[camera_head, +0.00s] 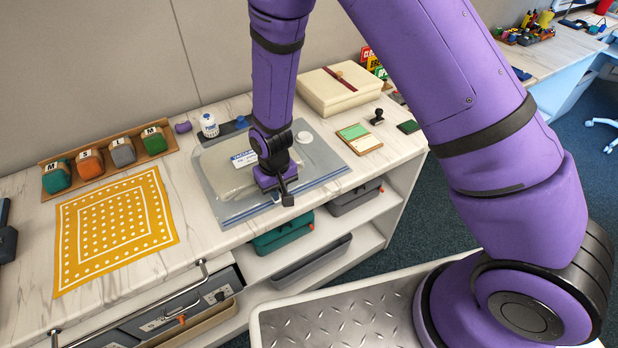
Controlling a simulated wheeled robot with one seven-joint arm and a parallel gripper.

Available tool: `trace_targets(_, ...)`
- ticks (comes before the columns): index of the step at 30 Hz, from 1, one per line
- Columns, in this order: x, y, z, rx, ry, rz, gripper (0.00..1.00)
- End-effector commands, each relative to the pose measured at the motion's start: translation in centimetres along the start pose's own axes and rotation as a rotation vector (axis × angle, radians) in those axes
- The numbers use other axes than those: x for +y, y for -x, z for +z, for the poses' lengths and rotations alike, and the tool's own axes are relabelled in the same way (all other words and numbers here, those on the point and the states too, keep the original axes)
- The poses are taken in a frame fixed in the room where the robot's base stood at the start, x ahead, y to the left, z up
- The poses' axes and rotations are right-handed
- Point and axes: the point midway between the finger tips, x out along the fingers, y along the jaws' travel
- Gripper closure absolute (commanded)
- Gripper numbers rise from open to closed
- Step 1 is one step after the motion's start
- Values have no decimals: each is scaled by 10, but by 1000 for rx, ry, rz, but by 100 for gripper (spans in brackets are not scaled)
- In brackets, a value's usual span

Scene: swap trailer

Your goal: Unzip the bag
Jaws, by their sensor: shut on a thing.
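The bag (315,180) is a flat, clear grey plastic pouch lying on the marble-look counter. It holds something pale and folded, with a white and blue label. A blue zip strip (240,217) runs along its near edge. My gripper (284,197) is over the near edge of the bag, close to the strip. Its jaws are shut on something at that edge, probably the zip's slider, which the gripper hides. The purple arm covers the middle of the bag.
A cream box (340,88), a stamp (377,116) and ink pads are at right. Shelves with bins are below.

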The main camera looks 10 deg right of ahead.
Motion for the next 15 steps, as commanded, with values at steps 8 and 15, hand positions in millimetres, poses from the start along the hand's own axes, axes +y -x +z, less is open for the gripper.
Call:
trace_targets(8, -74, 0, 0, 2, 6, -1, 100)
trace_targets(15, -106, 0, -1, 2, 1, -1, 100)
